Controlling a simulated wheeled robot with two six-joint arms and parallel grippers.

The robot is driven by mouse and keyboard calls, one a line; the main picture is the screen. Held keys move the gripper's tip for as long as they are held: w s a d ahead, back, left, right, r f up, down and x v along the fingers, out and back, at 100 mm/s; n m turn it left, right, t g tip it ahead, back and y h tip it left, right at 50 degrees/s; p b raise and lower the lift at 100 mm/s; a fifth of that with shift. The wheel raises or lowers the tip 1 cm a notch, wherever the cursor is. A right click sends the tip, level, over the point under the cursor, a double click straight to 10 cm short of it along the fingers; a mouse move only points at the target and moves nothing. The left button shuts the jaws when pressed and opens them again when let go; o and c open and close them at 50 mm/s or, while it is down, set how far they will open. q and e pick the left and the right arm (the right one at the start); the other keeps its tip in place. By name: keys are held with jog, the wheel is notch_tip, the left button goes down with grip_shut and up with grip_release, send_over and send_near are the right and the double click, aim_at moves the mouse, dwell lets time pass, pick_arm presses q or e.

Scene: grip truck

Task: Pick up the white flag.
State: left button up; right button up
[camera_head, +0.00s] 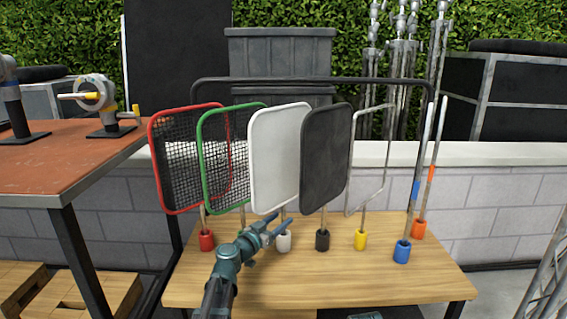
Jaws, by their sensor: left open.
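The white flag (276,158) is a solid white rounded panel standing upright in the middle of the row. Its thin stem ends in a white base or handle (284,242) on the wooden table. My left gripper (276,229) reaches in from the lower left. Its open fingers are close to the white flag's stem, just above the white handle. I cannot tell whether the stem is between the fingers. My right gripper is not in view.
A red-framed mesh flag (167,165) and a green-framed one (209,165) stand to the left. A black flag (325,160) stands close on the right, beside an open frame with a yellow handle (360,240). A blue handle (402,252) and an orange one (419,229) stand further right. The wooden table (330,282) is bare in front.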

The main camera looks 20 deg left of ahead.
pick_arm(q)
jog(key=x, duration=0.5)
jog(key=shift+w+d, duration=0.1)
jog(key=shift+w, duration=0.2)
grip_shut()
